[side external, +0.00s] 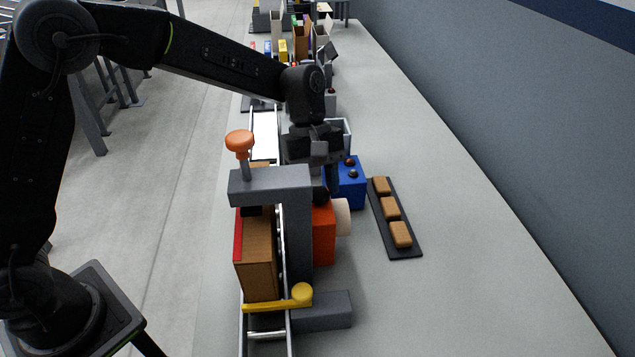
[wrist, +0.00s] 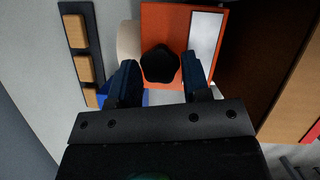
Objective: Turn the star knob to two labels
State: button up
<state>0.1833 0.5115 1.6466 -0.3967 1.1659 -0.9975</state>
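The black star knob (wrist: 160,64) sits on the face of the orange box (wrist: 165,15) in the wrist view. In the side view the knob (side external: 320,194) is a small dark shape on top of the orange box (side external: 323,235), partly hidden. My gripper (wrist: 161,60) is open, with one finger on each side of the knob. A gap shows beside the knob, and I cannot tell whether either finger touches it. A white panel (wrist: 206,38) lies beside the knob; no marks on it are readable. A cream roll (wrist: 129,40) is on the box's other side.
A grey frame (side external: 270,183) with an orange-topped post (side external: 240,142) stands over a brown carton (side external: 258,255) on the conveyor. A yellow arm (side external: 275,303) crosses in front. A blue box (side external: 350,185) and a dark strip with tan blocks (side external: 410,250) lie right. The bench's right side is clear.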

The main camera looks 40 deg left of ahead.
jog(key=o, duration=0.3)
jog(key=shift+o, duration=0.2)
jog(key=v, duration=1.4)
